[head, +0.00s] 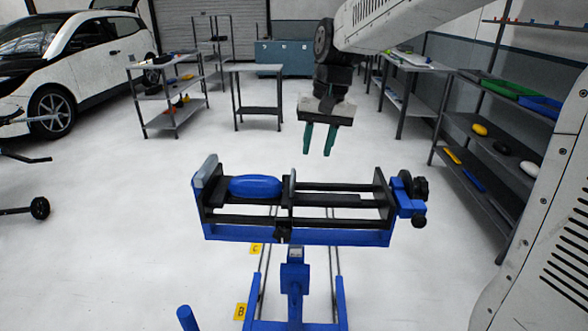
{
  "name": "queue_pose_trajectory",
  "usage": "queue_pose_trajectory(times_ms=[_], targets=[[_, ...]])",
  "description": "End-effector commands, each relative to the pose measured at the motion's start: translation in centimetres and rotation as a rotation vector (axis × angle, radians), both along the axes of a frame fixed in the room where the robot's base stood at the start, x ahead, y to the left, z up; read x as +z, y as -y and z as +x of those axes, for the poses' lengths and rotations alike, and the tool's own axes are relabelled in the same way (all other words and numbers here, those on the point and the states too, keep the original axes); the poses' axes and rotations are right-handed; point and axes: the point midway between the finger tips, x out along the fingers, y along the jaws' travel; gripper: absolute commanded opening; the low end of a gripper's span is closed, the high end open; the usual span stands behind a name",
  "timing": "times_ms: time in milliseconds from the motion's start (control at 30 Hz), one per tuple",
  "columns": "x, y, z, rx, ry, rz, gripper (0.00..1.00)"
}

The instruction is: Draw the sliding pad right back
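A clamping stand with a black and blue frame (330,236) stands in front of me. Its sliding pad (289,187) is an upright grey plate on the dark rails, near the middle of the frame. A glossy blue oval part (255,186) lies between the fixed grey end pad (206,172) on the left and the sliding pad. Its right end is against or very close to the sliding pad; I cannot tell which. My gripper (318,151) points down with its two teal fingers apart and nothing between them. It is above and behind the frame, right of the sliding pad, touching nothing.
A black knob and blue block (410,197) sit at the frame's right end. Shelving (490,145) with coloured parts stands at right. Tables, a cart (172,100) and a white car (75,55) are behind. The floor around the stand is mostly clear.

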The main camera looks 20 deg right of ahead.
Motion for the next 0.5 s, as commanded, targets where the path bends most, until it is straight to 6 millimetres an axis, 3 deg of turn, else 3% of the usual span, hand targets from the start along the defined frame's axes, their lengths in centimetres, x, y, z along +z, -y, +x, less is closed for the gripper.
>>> queue_pose_trajectory(times_ms=[33, 200, 333, 500], targets=[[-1.1, 0.1, 2.6, -0.022, -0.011, 0.011, 0.33], [-3.7, 0.2, 8.5, -0.086, -0.023, 0.043, 0.33], [-5.0, 0.3, 10.8, -0.111, -0.026, 0.055, 0.33], [-6.4, 0.2, 11.7, -0.122, -0.030, 0.060, 0.33]])
